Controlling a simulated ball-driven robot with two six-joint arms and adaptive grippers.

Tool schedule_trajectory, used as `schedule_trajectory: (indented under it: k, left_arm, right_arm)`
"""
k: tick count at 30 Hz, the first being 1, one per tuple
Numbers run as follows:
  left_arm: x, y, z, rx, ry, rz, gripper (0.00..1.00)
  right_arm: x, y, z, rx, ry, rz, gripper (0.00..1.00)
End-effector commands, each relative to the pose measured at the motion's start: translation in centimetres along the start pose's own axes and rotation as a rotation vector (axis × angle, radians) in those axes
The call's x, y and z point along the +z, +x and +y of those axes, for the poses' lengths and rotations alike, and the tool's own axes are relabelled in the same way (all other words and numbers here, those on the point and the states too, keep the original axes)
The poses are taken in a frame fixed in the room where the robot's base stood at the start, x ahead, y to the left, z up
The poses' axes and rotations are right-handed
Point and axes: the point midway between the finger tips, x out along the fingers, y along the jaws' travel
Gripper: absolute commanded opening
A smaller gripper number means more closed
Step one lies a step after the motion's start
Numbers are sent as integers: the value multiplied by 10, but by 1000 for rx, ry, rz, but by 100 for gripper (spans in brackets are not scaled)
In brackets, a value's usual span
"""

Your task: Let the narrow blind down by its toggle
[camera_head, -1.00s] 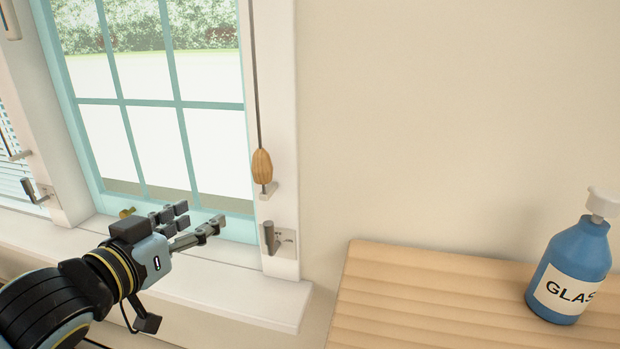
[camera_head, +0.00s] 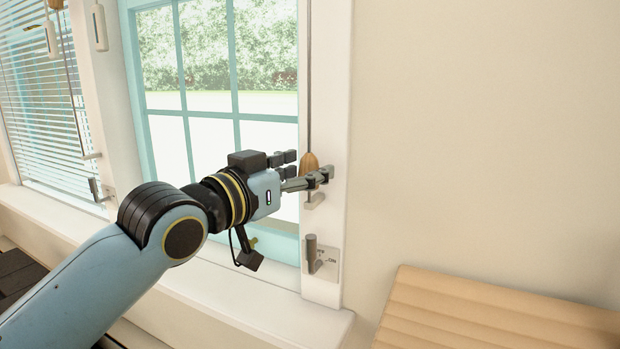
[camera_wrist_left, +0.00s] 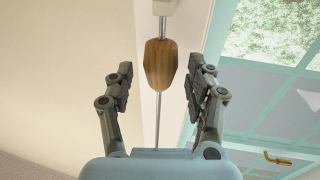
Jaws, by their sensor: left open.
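The toggle (camera_head: 309,159) is a brown wooden acorn shape on a thin cord (camera_head: 308,80) along the right post of the teal-framed window. The narrow blind itself does not show clearly; its slats are not in view at this window. My left gripper (camera_head: 308,168) is open at the toggle, and its fingers partly hide it in the head view. In the left wrist view, the toggle (camera_wrist_left: 160,65) hangs between the two open fingers (camera_wrist_left: 159,80), with a gap on each side. My right gripper is not in view.
A grey lever (camera_head: 312,252) on a plate sits on the post below the toggle. A small bracket (camera_head: 314,200) lies just under it. A slatted blind (camera_head: 40,100) covers the window at left. A wooden slatted top (camera_head: 490,310) stands at the lower right.

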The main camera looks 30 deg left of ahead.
Motion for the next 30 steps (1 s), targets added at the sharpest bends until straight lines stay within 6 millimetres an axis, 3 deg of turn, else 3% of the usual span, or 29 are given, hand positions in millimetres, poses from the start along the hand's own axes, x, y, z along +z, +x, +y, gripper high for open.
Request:
schedule_trajectory:
  k: [5,14,26,30]
  left_arm:
    - [0,16,0,0,-1,0,55]
    - [0,18,0,0,0,-1,55]
    - [0,17,0,0,0,-1,3]
    - [0,17,0,0,0,-1,0]
  right_arm:
    - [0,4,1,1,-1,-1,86]
    - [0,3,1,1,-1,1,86]
    - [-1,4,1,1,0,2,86]
    - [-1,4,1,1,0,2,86]
